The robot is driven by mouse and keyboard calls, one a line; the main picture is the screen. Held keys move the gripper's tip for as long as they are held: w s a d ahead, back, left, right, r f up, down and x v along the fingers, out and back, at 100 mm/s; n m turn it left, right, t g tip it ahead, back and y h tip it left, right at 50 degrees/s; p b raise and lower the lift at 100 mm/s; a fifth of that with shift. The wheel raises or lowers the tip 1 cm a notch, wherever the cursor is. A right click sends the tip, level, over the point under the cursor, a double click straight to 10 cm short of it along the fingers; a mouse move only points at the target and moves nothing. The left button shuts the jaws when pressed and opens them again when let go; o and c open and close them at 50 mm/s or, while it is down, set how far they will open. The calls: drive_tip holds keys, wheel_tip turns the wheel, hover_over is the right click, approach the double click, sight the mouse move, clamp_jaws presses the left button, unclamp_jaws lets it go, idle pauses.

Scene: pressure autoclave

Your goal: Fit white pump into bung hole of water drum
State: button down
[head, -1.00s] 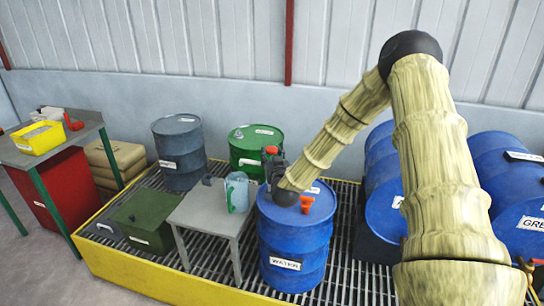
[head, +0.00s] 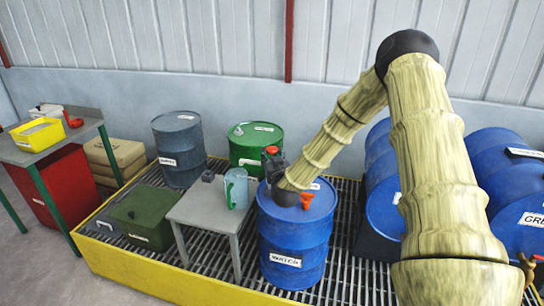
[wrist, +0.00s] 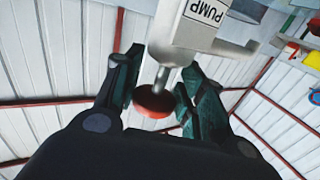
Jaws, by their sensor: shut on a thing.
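The blue water drum (head: 294,235) stands upright on the grated floor, its white label facing me. An orange fitting (head: 307,200) shows on its top. My gripper (head: 273,168) is over the drum's left rear edge, with a red knob (head: 271,150) at its fingers. In the wrist view my gripper (wrist: 158,98) is shut around the red knob end (wrist: 154,101) of the white pump (wrist: 195,28), marked PUMP. A grey rod joins knob and body. The pump's lower end is out of frame, and its body is hidden in the head view. I cannot see the bung hole.
A small grey table (head: 207,207) left of the drum holds a light-blue jug (head: 236,188). A green drum (head: 256,146) and a grey drum (head: 179,148) stand behind. Blue drums lie on their sides at right (head: 510,180). A yellow-edged grated platform carries the drums.

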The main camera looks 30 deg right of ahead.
drive_tip(key=shift+f+b, duration=0.55)
drive_tip(key=shift+f, duration=0.3)
drive_tip(key=c, duration=0.8)
unclamp_jaws()
drive_tip(key=v, duration=1.2)
